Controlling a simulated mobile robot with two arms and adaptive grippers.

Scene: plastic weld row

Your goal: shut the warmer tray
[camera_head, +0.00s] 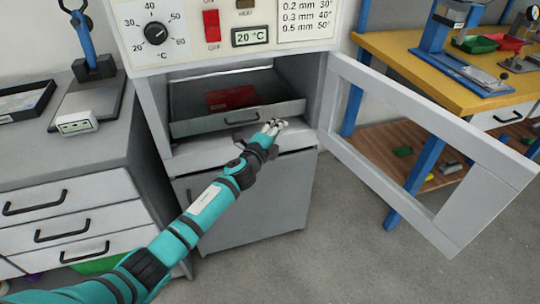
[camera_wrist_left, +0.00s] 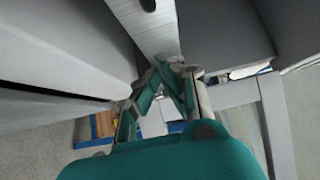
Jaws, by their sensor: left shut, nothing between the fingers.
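The warmer tray (camera_head: 207,126) is a grey drawer in the open warmer cabinet, pulled part way out, with a dark handle on its front. A red item (camera_head: 231,97) lies inside it. My left gripper (camera_head: 275,127) is shut and empty at the right end of the tray's front, close to it; whether it touches cannot be told. In the left wrist view the shut fingertips (camera_wrist_left: 178,70) are near a pale grey panel (camera_wrist_left: 150,25) that bears a dark handle. My right gripper is not in view.
The warmer's windowed door (camera_head: 440,150) stands wide open to the right. A grey drawer cabinet (camera_head: 70,215) with a scale on top is at the left. A yellow bench (camera_head: 400,55) with blue legs is at the right. Floor is clear in front.

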